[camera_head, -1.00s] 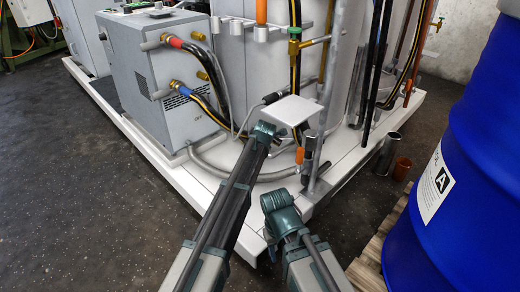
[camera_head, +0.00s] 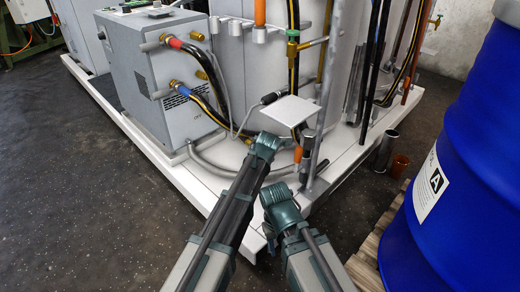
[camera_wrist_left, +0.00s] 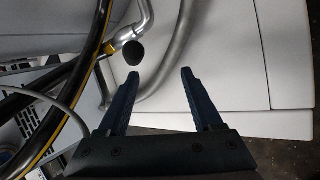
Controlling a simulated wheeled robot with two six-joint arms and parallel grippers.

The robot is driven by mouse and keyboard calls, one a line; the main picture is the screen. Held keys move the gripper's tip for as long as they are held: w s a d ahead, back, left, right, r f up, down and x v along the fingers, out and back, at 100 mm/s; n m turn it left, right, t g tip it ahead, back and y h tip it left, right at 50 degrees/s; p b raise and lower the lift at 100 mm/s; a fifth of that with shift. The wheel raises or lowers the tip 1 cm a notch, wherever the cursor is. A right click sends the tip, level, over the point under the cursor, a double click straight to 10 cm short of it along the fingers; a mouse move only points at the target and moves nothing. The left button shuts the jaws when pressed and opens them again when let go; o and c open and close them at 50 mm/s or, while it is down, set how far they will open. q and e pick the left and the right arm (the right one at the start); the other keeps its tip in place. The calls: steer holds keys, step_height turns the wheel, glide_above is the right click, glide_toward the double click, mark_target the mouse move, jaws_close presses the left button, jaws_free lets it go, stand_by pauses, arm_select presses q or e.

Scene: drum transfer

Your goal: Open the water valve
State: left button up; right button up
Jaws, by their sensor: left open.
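In the left wrist view my left gripper (camera_wrist_left: 158,88) is open, with two dark blue fingers apart and nothing between them. A round black knob (camera_wrist_left: 134,53) sits just beyond the left fingertip, apart from it, next to a brass fitting and a silver elbow pipe. I cannot tell for sure whether this knob is the water valve. In the head view my left arm ends by the grey pipes near an orange handle (camera_head: 297,154); its fingers are hidden. A black-ended fitting (camera_head: 271,97) lies above it. My right arm's joint shows, but its gripper does not.
A grey cabinet (camera_head: 150,90) with hoses stands at left on a white platform (camera_head: 206,185). A small white plate (camera_head: 291,110) is above my left arm. A blue drum (camera_head: 470,170) on a wooden pallet (camera_head: 368,255) stands at right. The floor at left is clear.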

arm_select(q)
steer(key=shift+s+d, duration=0.15)
steer(key=shift+s, duration=0.95)
steer(key=shift+s+d, duration=0.1)
steer(key=shift+s, duration=0.95)
